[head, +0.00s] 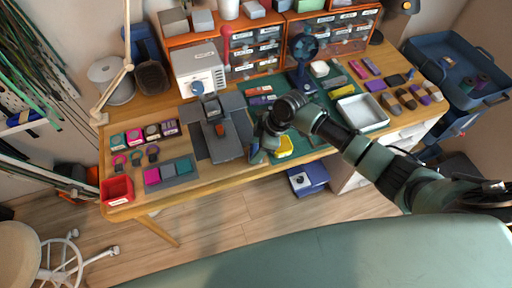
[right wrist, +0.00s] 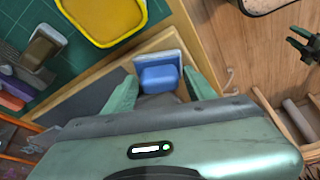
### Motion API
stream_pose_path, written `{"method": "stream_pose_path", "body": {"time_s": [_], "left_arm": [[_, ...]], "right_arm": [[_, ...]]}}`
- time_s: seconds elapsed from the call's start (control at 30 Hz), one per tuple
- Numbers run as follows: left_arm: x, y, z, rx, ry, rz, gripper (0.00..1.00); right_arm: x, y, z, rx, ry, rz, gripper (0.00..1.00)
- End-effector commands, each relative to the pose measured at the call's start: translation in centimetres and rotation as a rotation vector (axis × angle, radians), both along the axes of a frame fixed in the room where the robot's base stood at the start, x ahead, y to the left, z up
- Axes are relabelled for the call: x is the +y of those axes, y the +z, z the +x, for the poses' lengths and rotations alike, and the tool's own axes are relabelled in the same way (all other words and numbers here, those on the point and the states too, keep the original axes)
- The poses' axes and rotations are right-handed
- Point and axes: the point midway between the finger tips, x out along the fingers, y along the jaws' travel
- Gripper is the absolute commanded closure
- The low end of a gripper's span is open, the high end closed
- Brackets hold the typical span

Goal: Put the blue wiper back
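The blue wiper (right wrist: 160,78) shows between my right gripper's fingers in the right wrist view, a blue block in front of a paler flat plate. The wiper's lower side is hidden. A small dark two-pronged shape at the right wrist view's upper right looks like my left gripper (right wrist: 302,44), its prongs apart. The head view does not show it.
The yellow tray (right wrist: 104,20) lies on the green mat close to the wiper. A grey fixture (head: 222,140) stands left of my right gripper. A white tray (head: 362,113) lies to the right. A blue box (head: 309,179) is on the floor below the table edge.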

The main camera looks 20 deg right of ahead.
Motion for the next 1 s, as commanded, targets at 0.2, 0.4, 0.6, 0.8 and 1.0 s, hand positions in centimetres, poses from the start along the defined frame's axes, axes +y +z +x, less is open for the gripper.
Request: {"method": "stream_pose_path", "body": {"time_s": [0.2, 0.4, 0.6, 0.8, 1.0], "left_arm": [[0.1, 0.0, -0.1, 0.002, 0.001, 0.001, 0.64], [0.1, 0.1, -0.1, 0.002, 0.002, 0.002, 0.64], [0.1, 0.0, -0.1, 0.002, 0.002, 0.002, 0.64], [0.1, -0.4, -0.1, 0.002, 0.001, 0.001, 0.64], [0.1, -0.7, -0.1, 0.002, 0.001, 0.001, 0.64]], "right_arm": [[0.0, 0.0, 0.0, 0.001, 0.0, 0.0, 0.23], [0.0, 0.1, 0.0, 0.0, 0.0, 0.0, 0.23], [-0.8, 2.1, -0.2, -0.003, 0.001, 0.0, 0.23], [-2.4, 6.1, -0.8, -0.003, 0.002, -0.002, 0.23], [-3.7, 9.6, -1.3, -0.002, 0.001, -0.001, 0.23]]}}
